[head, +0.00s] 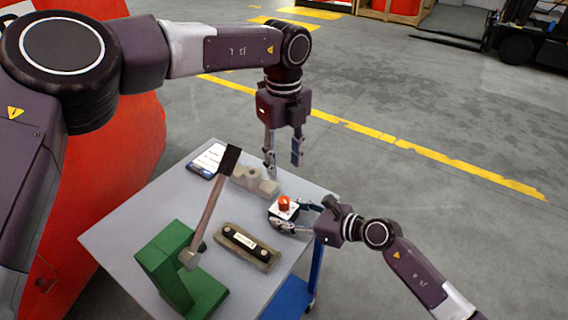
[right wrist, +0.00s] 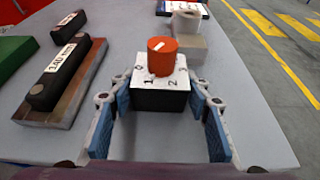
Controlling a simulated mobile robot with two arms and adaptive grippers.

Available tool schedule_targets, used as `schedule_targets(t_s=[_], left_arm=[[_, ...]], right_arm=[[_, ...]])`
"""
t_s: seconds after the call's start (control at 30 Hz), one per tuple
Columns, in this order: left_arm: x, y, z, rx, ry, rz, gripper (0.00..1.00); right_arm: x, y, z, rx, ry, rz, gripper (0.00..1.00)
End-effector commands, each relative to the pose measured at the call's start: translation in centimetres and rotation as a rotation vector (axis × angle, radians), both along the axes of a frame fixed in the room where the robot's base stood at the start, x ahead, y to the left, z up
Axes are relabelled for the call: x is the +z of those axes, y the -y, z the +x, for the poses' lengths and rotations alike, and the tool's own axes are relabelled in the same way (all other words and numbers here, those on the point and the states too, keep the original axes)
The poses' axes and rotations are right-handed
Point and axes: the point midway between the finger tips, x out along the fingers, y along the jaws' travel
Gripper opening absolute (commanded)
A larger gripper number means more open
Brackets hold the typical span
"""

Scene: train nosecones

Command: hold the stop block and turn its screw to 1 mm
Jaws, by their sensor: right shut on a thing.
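The stop block (head: 284,212) is a dark block with a white top plate, near the table's right side. Its screw (head: 284,202) is an orange-red knob. In the right wrist view, the stop block (right wrist: 160,98) has numbers 0 to 3 printed around the screw (right wrist: 162,57). A short white mark shows on the knob's top; I cannot tell exactly which number it points to. My right gripper (head: 304,217) is shut on the block's sides, coming from the right. My left gripper (head: 283,163) is open and empty, fingers down, above and behind the block.
A green stand (head: 182,270) with a long black-ended lever (head: 212,196) rises at the front left. A tray with a black bar labelled in mm (head: 246,246) lies beside it. A grey fixture (head: 255,178) and a white-screened device (head: 207,160) sit at the table's back.

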Motion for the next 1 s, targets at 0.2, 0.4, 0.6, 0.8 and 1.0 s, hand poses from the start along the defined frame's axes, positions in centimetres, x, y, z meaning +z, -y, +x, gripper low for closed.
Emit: schedule_targets(t_s=[0.2, 0.4, 0.6, 0.8, 1.0], left_arm=[[0.0, 0.0, 0.0, 0.0, 0.0, 0.0, 0.39], [-0.1, 0.0, 0.0, 0.0, 0.0, 0.0, 0.39], [-0.1, 0.0, 0.0, 0.0, 0.0, 0.0, 0.39], [-0.1, 0.0, 0.0, 0.0, 0.0, 0.0, 0.39], [-0.1, 0.0, 0.0, 0.0, 0.0, 0.0, 0.39]], right_arm=[[0.0, 0.0, 0.0, 0.001, -0.001, -0.001, 0.5], [0.0, 0.0, 0.0, 0.001, 0.0, 0.0, 0.65], [0.0, 0.0, 0.0, 0.0, 0.0, 0.0, 0.65], [0.5, 1.3, -0.8, -0.001, -0.001, -0.002, 0.65], [2.0, 4.4, -2.9, 0.0, 0.0, -0.005, 0.65]])
